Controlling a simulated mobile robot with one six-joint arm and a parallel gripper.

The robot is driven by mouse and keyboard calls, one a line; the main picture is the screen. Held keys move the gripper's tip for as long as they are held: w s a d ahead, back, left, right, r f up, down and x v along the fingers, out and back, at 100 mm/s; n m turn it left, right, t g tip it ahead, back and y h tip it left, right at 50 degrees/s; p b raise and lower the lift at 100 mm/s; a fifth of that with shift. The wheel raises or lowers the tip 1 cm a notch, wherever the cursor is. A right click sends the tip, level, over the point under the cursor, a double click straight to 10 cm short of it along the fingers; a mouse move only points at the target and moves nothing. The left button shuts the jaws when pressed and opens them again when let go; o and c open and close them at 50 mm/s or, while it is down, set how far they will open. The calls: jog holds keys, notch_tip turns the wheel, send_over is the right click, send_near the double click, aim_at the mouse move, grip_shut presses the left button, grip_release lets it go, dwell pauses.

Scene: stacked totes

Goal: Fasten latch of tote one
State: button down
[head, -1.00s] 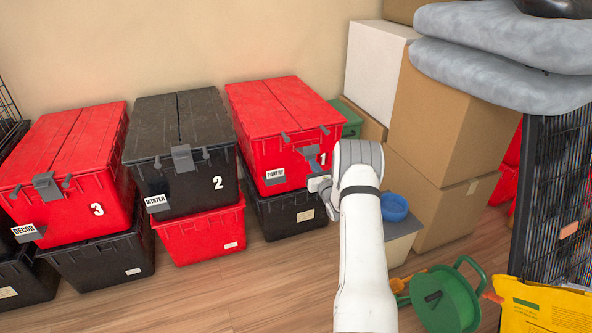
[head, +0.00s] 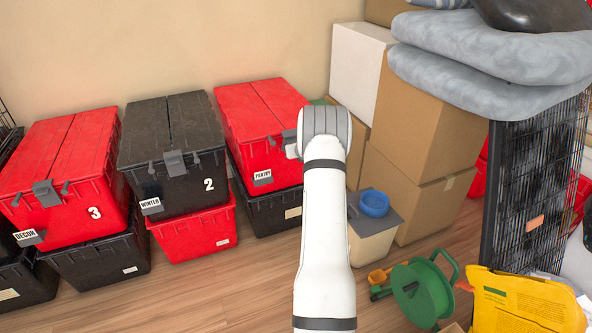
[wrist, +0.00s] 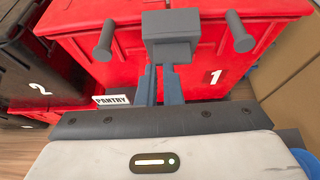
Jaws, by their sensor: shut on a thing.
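Tote one (head: 262,115) is the red tote with the split lid, marked 1, at the right of the row. It sits on a black tote (head: 275,212). Its front shows close up in the wrist view (wrist: 215,60), with a PANTRY label (wrist: 112,100). Its grey latch (wrist: 172,30) is at the lid rim, between two grey pegs. My gripper (wrist: 168,72) is shut on the latch, its fingers reaching up to the lower part.
A black tote marked 2 (head: 175,140) and a red tote marked 3 (head: 75,165) stand to the left. Cardboard boxes (head: 425,140), a blue bowl (head: 373,203) and a green reel (head: 422,292) are to the right. Wood floor (head: 215,290) is clear in front.

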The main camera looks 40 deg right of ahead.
jog(key=shift+d+r+g+p, duration=0.4)
jog(key=shift+d+r+p, duration=0.2)
jog(key=shift+r, duration=0.15)
dwell(0.4)
jog(key=b+v, duration=0.2)
jog(key=v, duration=1.1)
jog(key=shift+r, duration=0.4)
jog(key=shift+w+d, duration=0.1)
